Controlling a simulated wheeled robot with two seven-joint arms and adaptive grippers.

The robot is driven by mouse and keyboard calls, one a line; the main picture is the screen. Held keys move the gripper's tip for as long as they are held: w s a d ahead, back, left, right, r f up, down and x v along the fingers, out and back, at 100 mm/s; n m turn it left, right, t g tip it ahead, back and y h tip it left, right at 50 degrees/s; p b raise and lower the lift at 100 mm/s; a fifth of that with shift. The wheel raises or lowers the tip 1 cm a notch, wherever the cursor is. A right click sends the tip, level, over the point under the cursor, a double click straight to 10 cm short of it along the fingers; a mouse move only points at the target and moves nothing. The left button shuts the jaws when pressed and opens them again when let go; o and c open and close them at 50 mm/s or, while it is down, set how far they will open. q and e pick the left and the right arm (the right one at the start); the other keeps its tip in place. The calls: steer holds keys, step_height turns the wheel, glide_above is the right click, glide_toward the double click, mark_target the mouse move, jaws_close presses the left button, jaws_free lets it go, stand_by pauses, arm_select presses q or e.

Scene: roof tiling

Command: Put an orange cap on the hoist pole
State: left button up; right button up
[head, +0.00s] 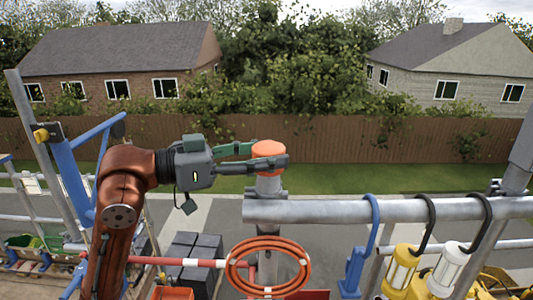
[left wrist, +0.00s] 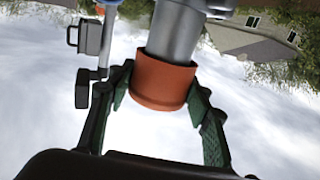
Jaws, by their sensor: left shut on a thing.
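The orange cap (head: 269,148) is at the top of the grey hoist pole (head: 268,188), upright and in line with it. My left gripper (head: 264,157) reaches in from the left and is shut on the cap, one finger on each side. In the left wrist view the cap (left wrist: 162,83) sits over the end of the pole (left wrist: 176,32), between the two green fingers of the gripper (left wrist: 160,90). How far down the cap sits is hidden inside it. My right gripper is not in view.
A thick horizontal pipe (head: 390,210) runs right from the pole. Blue and black hooks with yellow (head: 401,268) and white (head: 447,270) lamps hang from it. An orange hose coil (head: 268,240) hangs below the cap. A blue post (head: 66,170) stands left of my arm.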

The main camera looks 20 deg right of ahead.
arm_select(q)
steer(key=shift+f+b, duration=0.3)
steer(key=shift+f, duration=0.25)
stand_by(0.4)
steer(key=o, duration=0.8)
steer(key=shift+o, duration=0.2)
steer(key=shift+a, duration=0.1)
steer(key=s+a, duration=0.1)
steer(key=a, duration=1)
steer(key=shift+s+r, duration=0.15)
steer(key=shift+r, duration=0.15)
steer(key=shift+d, duration=0.15)
